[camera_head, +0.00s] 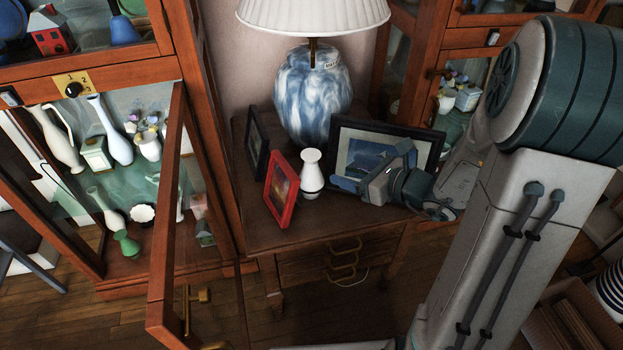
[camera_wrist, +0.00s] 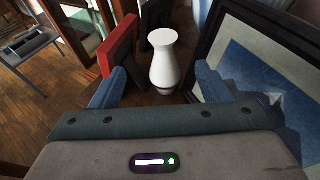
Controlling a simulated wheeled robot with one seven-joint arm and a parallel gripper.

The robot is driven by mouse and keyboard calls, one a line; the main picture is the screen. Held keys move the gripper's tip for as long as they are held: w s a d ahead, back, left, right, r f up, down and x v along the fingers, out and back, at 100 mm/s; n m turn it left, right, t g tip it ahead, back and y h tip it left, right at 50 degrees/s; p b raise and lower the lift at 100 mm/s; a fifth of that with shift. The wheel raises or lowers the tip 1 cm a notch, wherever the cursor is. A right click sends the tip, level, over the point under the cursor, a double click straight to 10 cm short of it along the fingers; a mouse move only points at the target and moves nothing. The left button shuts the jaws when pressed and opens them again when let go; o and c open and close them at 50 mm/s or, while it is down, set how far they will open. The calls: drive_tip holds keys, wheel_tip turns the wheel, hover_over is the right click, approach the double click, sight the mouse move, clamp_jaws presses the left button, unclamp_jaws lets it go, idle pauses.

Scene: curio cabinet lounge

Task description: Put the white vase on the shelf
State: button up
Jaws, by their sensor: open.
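The white vase (camera_head: 311,174) stands upright on the small wooden side table (camera_head: 262,232), between a red picture frame and a large dark one. It also shows in the wrist view (camera_wrist: 165,62), ahead of and between my blue fingers. My gripper (camera_head: 345,172) is open and empty, just right of the vase in the head view. The curio cabinet at the left has its glass door (camera_head: 166,240) swung open. Its upper glass shelf (camera_head: 80,190) holds white vases and small pots, and more vases stand on its floor below.
The red frame (camera_head: 282,188) stands close left of the vase. The large dark frame (camera_head: 432,150) stands behind my gripper. A blue-and-white lamp (camera_head: 312,98) and a small dark frame (camera_head: 256,145) stand farther back. The open door juts out between table and cabinet.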

sight(316, 158)
drive_tip(key=b+x, duration=0.1)
drive_tip(key=x, duration=0.7)
drive_tip(key=shift+w+a+f+b, duration=0.15)
drive_tip(key=shift+w+b, duration=0.05)
drive_tip(key=shift+b, duration=0.2)
drive_tip(key=b+x, duration=0.1)
drive_tip(key=x, duration=0.4)
drive_tip(key=shift+w, duration=0.2)
clamp_jaws()
